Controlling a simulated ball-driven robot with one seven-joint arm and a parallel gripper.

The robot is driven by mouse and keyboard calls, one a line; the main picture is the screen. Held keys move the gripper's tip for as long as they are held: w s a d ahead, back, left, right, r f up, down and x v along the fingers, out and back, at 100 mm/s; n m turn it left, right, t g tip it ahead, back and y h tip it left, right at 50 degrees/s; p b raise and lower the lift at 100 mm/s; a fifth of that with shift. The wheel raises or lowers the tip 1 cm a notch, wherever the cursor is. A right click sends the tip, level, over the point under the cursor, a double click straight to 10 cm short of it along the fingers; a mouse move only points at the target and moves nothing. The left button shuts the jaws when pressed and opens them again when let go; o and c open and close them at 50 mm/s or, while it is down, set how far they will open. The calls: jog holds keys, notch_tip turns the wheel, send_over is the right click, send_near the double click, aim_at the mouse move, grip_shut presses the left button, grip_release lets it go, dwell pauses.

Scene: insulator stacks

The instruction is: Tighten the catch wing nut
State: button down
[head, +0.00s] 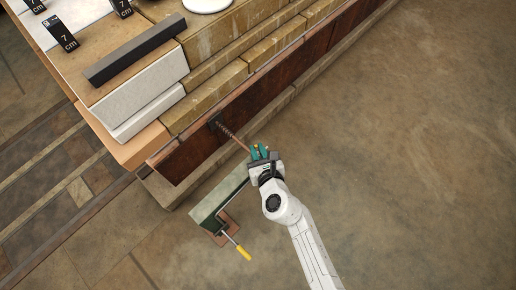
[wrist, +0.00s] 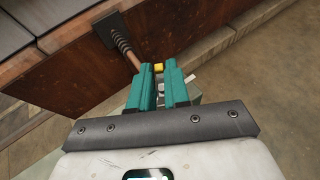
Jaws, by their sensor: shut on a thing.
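My gripper (head: 260,153) has teal fingers and is beside the dark brown front board of the stepped bench. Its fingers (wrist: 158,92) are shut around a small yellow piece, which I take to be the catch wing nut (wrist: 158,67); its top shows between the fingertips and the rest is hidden. A thin brown rod (head: 236,140) with a coiled or ribbed dark part runs from a dark bracket (head: 215,123) on the board to the fingertips. The rod also shows in the wrist view (wrist: 130,55). How it meets the yellow piece is hidden.
The brown board (head: 270,90) runs along the bench front. Below the gripper, a pale green and dark panel (head: 213,198) stands by the bench, with a yellow-handled rod (head: 243,253) near it. White blocks and a dark bar (head: 135,50) lie on the bench. The floor to the right is clear.

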jog(key=shift+h+p, duration=0.3)
jog(key=shift+p, duration=0.05)
jog(key=shift+r+m+h+p, duration=0.15)
jog(key=shift+m+h+p, duration=0.8)
jog(key=shift+p, duration=0.8)
jog(key=shift+a+m+t+h+p, duration=0.1)
jog(key=shift+m+t+h+p, duration=0.3)
jog(key=shift+p, duration=0.3)
jog(key=m+h+p, duration=0.1)
jog(key=m+h, duration=0.1)
jog(key=h, duration=0.1)
jog(key=shift+a+m, duration=0.1)
jog(key=shift+m, duration=0.15)
jog(key=m+h+b, duration=0.1)
jog(key=h, duration=0.1)
jog(key=m+h+b, duration=0.1)
jog(key=m, duration=0.1)
jog(key=shift+f+g+h, duration=0.3)
jog(key=shift+f+h, duration=0.05)
jog(key=m+g+h+b, duration=0.1)
jog(key=m+h+b, duration=0.1)
jog(key=m+b, duration=0.1)
jog(key=shift+g+h, duration=0.3)
jog(key=shift+r+m+h+b, duration=0.15)
jog(key=shift+m+h+b, duration=0.2)
jog(key=shift+m+h, duration=0.2)
jog(key=shift+g, duration=0.4)
jog(key=shift+d, duration=0.2)
